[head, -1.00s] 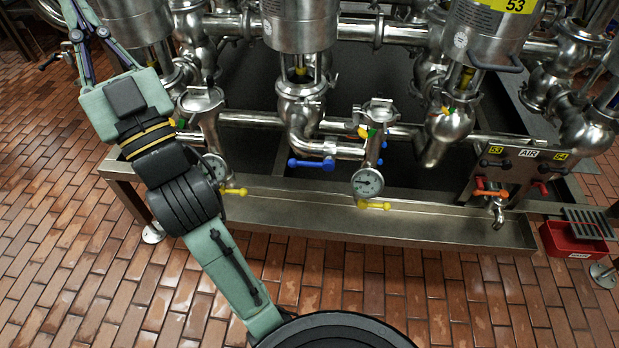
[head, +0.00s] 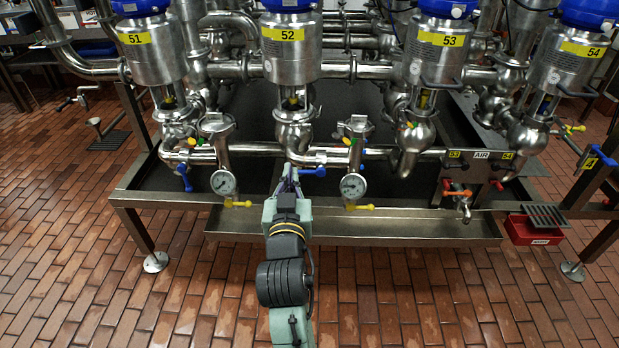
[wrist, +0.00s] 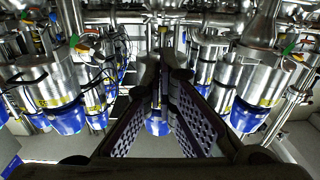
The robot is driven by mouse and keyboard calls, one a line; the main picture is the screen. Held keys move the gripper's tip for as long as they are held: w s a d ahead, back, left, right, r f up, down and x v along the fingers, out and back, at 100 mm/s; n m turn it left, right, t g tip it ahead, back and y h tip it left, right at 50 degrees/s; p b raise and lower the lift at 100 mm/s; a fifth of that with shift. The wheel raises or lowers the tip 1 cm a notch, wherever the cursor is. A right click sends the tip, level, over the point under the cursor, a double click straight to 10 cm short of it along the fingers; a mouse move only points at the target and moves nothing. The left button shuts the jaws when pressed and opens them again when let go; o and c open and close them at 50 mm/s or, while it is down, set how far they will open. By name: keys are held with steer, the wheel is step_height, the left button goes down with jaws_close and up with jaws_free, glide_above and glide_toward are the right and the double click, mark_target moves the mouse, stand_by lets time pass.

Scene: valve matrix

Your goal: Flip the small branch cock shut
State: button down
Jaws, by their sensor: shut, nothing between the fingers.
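Several small cocks show in the head view, and I cannot tell which one is the branch cock. A blue-handled cock (head: 313,171) sits on the pipe below cylinder 52, its handle lying roughly level. Another blue handle (head: 185,178) at the left hangs down. Yellow handles (head: 238,204) and (head: 360,207) stick out level below the two gauges. My gripper (head: 289,172) is shut and empty, just left of the middle blue handle; a touch cannot be made out. In the wrist view my finger tips (wrist: 166,58) are close together and no handle shows between them.
Cylinder 52 (head: 290,60) and its pipework stand behind my gripper. A round gauge (head: 353,186) is close on the right, another gauge (head: 223,182) on the left. A steel drip tray (head: 400,228) runs along the front. A red bin (head: 530,232) is at the right. Open tiled floor lies in front.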

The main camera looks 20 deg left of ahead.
steer(key=shift+s+d+f+h, duration=0.15)
steer(key=shift+d+f+h, duration=0.35)
steer(key=shift+d+f, duration=0.3)
steer(key=shift+w+r, duration=0.1)
steer(key=shift+w, duration=0.1)
steer(key=p, duration=0.1)
glide_above(307, 172)
steer(key=s, duration=0.3)
steer(key=shift+w+a+f, duration=0.1)
steer(key=shift+w+f, duration=0.05)
steer(key=shift+f, duration=0.95)
steer(key=shift+w+a+f, duration=0.1)
steer(key=shift+w+f, duration=0.05)
steer(key=shift+f, duration=0.9)
